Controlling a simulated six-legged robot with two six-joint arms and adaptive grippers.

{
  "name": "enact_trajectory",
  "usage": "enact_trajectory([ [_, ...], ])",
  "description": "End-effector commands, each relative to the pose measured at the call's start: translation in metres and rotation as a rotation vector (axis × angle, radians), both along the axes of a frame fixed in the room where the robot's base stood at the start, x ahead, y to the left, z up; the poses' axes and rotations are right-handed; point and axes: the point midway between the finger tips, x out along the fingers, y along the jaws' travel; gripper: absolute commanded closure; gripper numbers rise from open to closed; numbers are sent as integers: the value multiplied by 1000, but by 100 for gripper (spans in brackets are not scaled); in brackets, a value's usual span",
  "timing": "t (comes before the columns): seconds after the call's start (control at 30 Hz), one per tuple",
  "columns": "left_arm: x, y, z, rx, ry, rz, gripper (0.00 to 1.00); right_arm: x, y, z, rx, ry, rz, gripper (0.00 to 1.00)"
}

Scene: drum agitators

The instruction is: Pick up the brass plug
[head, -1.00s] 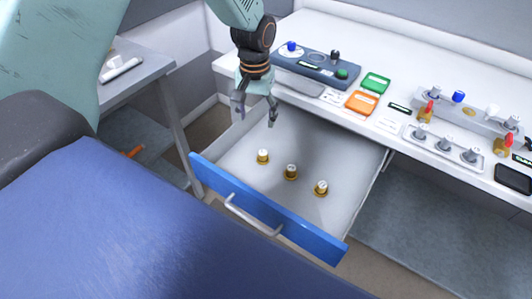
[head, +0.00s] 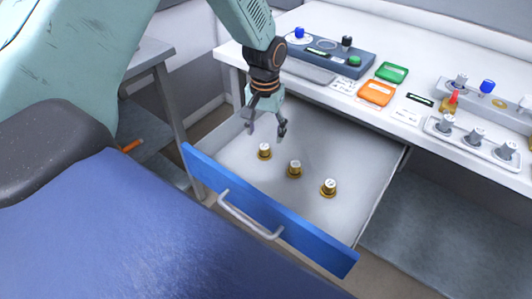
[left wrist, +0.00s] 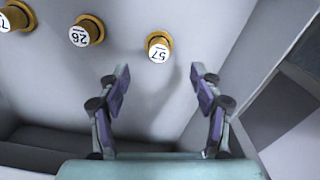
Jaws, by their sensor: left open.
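Three brass plugs with white numbered caps stand in a row in the open drawer (head: 345,150): a left one (head: 264,151), a middle one (head: 295,169) and a right one (head: 328,187). In the left wrist view one plug marked 57 (left wrist: 158,47) lies ahead of the fingers, between their lines. A plug marked 26 (left wrist: 86,31) is farther left, and a third (left wrist: 14,17) is cut by the frame edge. My left gripper (head: 266,130) is open and empty above the drawer, just behind the left plug. It also shows in the left wrist view (left wrist: 158,82). My right gripper is not seen.
The drawer's blue front (head: 265,210) has a grey handle (head: 248,217). The worktop behind holds a grey device (head: 325,55), green (head: 391,72) and orange (head: 375,93) boxes, and a tray with several grey knobs (head: 470,140). The drawer floor around the plugs is clear.

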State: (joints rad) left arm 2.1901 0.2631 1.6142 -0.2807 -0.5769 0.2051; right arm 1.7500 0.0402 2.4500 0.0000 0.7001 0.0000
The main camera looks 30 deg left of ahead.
Motion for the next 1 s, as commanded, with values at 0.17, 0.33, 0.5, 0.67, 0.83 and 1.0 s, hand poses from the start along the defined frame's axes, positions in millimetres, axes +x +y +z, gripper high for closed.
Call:
enact_trajectory([
  [0.17, -2, -1, -14, 0, 2, 0, 35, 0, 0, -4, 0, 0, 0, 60],
  [0.33, -8, -5, -39, -1, 3, -1, 35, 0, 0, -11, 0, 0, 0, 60],
  [0.5, -6, -5, -57, 0, 2, 0, 35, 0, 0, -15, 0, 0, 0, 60],
  [0.67, -6, -5, -57, 0, 0, 0, 35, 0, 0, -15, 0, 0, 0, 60],
  [0.83, -6, -5, -57, 0, 0, 0, 46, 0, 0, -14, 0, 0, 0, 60],
  [1.0, -6, -5, -56, 0, 0, 0, 60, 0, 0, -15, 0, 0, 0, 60],
])
